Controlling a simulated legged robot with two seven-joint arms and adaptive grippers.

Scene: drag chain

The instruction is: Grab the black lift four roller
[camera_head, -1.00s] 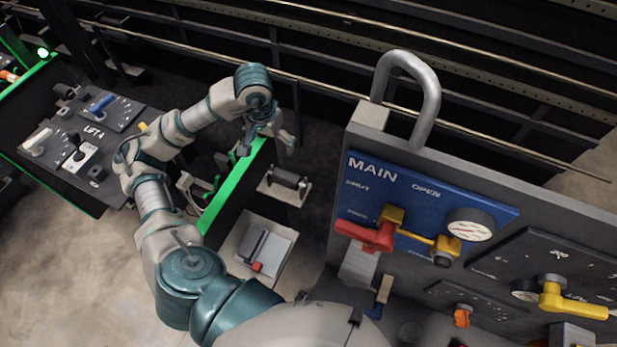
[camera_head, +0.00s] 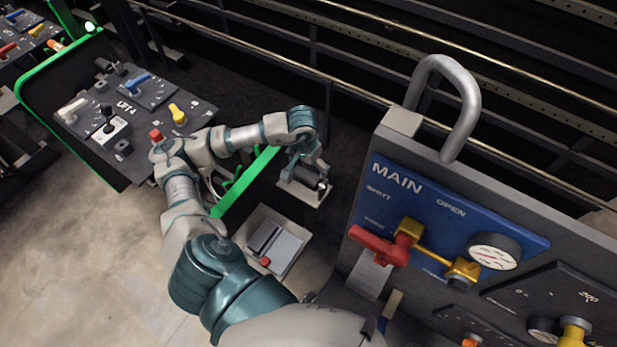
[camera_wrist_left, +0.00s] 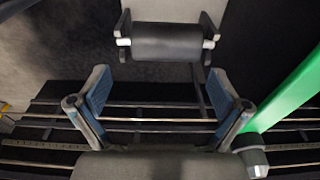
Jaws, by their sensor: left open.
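The black roller (camera_head: 311,178) sits on a small light plate beyond the end of the green rail, partly hidden by my left gripper in the head view. In the left wrist view the black roller (camera_wrist_left: 167,42) lies crosswise between two dark brackets, with pale ends. My left gripper (camera_head: 304,168) is open and points down at the roller in the head view. In the left wrist view both blue-padded fingers of my left gripper (camera_wrist_left: 159,78) are spread, with the roller beyond their tips. The fingers look apart from it. My right gripper is not in view.
The LIFT 4 panel (camera_head: 130,108) with knobs stands at the left. The blue MAIN panel (camera_head: 455,225) with a red lever stands at the right. A green rail (camera_head: 245,188) runs beside my left arm.

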